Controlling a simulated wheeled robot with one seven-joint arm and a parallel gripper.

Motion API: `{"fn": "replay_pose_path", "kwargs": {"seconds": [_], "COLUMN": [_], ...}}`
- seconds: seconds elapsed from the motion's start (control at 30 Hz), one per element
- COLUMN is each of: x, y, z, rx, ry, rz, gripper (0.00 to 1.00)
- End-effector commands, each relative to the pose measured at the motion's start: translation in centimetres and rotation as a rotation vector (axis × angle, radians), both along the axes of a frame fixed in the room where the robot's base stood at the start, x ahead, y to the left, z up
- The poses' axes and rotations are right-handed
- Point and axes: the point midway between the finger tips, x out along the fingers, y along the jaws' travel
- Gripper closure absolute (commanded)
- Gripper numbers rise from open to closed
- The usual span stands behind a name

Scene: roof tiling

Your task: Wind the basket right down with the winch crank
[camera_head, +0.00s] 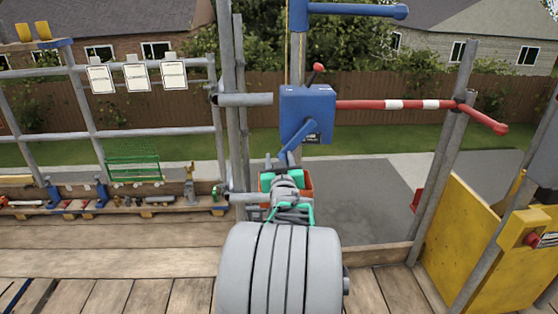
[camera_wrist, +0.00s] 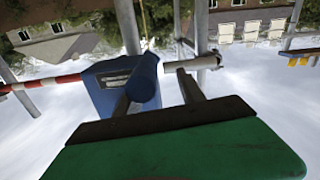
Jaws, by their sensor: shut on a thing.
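The blue winch box (camera_head: 312,102) is fixed on a post at the middle of the head view, with a red-knobbed lever on top. Its blue crank arm (camera_head: 297,137) points down and to the left. In the wrist view, the blue crank grip (camera_wrist: 144,76) lies between the two fingers of my gripper (camera_wrist: 156,86), which is shut on it. In the head view my arm mostly hides the gripper. An orange-red edge (camera_head: 306,188), perhaps the basket, shows behind my arm below the winch; its height and contents are hidden.
A red-and-white bar (camera_head: 385,104) closes the gap right of the winch. A yellow panel (camera_head: 460,235) stands at right. A shelf (camera_head: 120,211) with tools and a green wire rack (camera_head: 134,160) is at left. Scaffold poles (camera_head: 228,100) stand close left of the winch.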

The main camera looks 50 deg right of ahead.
Motion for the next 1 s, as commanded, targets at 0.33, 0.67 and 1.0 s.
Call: {"fn": "replay_pose_path", "kwargs": {"seconds": [0.33, 0.67, 1.0], "x": [0.31, 0.06, -0.03], "y": [0.38, 0.16, 0.05], "z": [-0.37, -0.46, -0.17], "rx": [0.008, 0.008, 0.004], "ry": [0.002, 0.003, 0.001], "rz": [0.009, 0.003, 0.001], "gripper": [0.89, 1.00, 1.00]}}
